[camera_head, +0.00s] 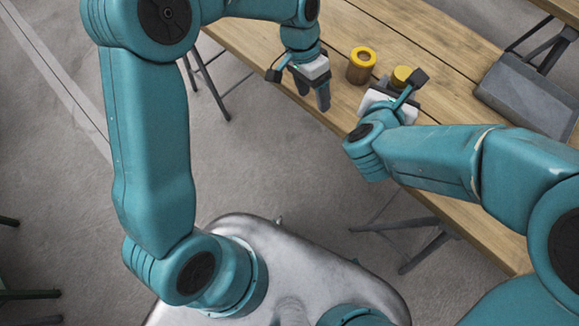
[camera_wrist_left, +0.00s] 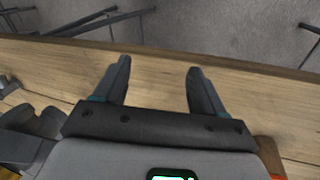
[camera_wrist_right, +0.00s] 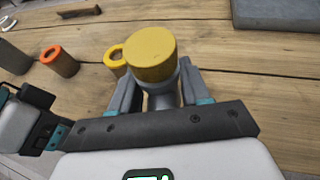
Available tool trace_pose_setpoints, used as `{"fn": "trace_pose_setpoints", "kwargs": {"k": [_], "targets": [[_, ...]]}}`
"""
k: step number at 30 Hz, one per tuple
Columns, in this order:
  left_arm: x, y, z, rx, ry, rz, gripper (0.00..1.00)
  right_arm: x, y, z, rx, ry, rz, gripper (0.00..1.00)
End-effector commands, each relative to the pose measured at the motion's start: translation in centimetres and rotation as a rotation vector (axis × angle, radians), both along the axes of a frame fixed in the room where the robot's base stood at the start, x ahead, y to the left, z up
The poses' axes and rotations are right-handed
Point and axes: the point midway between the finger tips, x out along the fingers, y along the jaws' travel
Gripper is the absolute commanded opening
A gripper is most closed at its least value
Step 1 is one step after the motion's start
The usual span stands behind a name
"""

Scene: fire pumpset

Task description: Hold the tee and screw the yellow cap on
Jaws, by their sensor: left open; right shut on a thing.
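A yellow cap (camera_wrist_right: 150,52) sits on top of a grey metal piece (camera_wrist_right: 160,100) that looks like the tee. My right gripper (camera_wrist_right: 160,82) is shut on this grey piece, with a finger on each side. Most of the piece is hidden by the cap and fingers, and whether the cap is threaded on cannot be told. The cap also shows in the head view (camera_head: 402,76) above my right gripper (camera_head: 390,98). My left gripper (camera_head: 312,88) is open and empty over the table's near edge, left of the cap. Only wood shows between its fingers (camera_wrist_left: 158,70).
A yellow-rimmed cylinder (camera_head: 361,66) stands on the wooden table (camera_head: 440,60) between the grippers. The right wrist view shows an orange-rimmed cylinder (camera_wrist_right: 60,62) and a dark grey cylinder (camera_wrist_right: 12,57) at left. A grey slab-like box (camera_head: 525,95) lies at the right.

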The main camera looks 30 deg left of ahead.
Motion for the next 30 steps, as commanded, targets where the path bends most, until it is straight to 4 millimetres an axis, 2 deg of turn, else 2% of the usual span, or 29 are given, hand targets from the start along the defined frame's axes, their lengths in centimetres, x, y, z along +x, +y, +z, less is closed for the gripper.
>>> {"fn": "trace_pose_setpoints", "kwargs": {"k": [1, 2, 3, 6, 9, 12, 16, 21, 30], "targets": [[-2.6, 0.1, -2.7, -0.012, 0.074, 0.077, 0.70, 0.0, 0.0, 0.1, 0.001, -0.003, 0.000, 0.00], [-3.8, -0.1, -4.4, -0.018, 0.103, 0.120, 0.70, 0.0, 0.0, 0.1, 0.001, -0.003, 0.000, 0.00], [-5.3, -0.6, -7.0, -0.024, 0.129, 0.173, 0.70, 0.0, 0.0, 0.1, 0.001, -0.003, 0.000, 0.00], [-7.8, -1.7, -12.0, -0.035, 0.134, 0.272, 0.70, 0.0, 0.0, 0.1, 0.001, -0.003, 0.000, 0.00], [-10.7, -2.7, -16.1, -0.043, 0.126, 0.361, 0.70, 0.0, 0.0, 0.1, 0.001, -0.003, 0.000, 0.00], [-13.7, -3.4, -19.0, -0.049, 0.120, 0.445, 0.70, 0.0, 0.0, 0.1, 0.001, -0.003, 0.000, 0.00], [-17.0, -3.9, -21.0, -0.052, 0.110, 0.535, 0.70, 0.0, 0.0, 0.1, 0.001, -0.003, 0.000, 0.00], [-19.3, -4.2, -22.0, -0.055, 0.096, 0.602, 0.70, 0.0, 0.0, 0.1, 0.001, -0.003, 0.000, 0.00], [-19.7, -4.2, -22.1, -0.055, 0.089, 0.617, 0.70, 0.0, 0.0, 0.1, 0.001, -0.003, 0.000, 0.00]]}}
